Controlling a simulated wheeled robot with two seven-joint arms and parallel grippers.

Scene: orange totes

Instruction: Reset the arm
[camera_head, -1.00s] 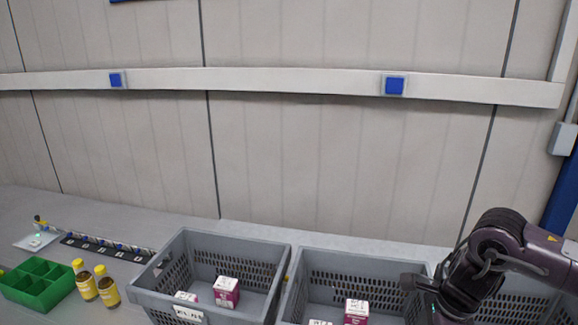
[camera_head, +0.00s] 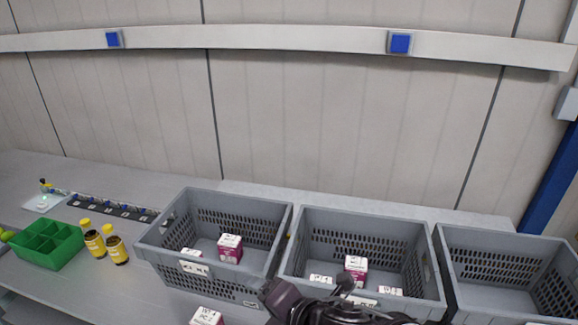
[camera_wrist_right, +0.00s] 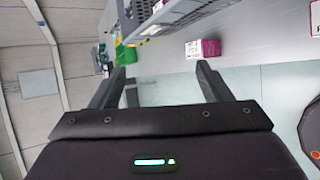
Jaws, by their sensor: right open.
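My right arm shows as dark purple links at the bottom centre of the head view, in front of the middle tote; its fingers are not clear there. In the right wrist view my right gripper (camera_wrist_right: 161,70) has its two fingers wide apart with nothing between them. A magenta and white box (camera_wrist_right: 204,48) lies beyond the fingertips on the grey surface, apart from them. My left gripper is in neither view.
Grey totes stand in a row: left (camera_head: 160,238), middle (camera_head: 428,250) and right (camera_head: 490,236). The left and middle hold magenta and white boxes. A box (camera_head: 207,316) sits at the table front. A green bin (camera_head: 48,246) and yellow-capped bottles (camera_head: 116,248) stand left.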

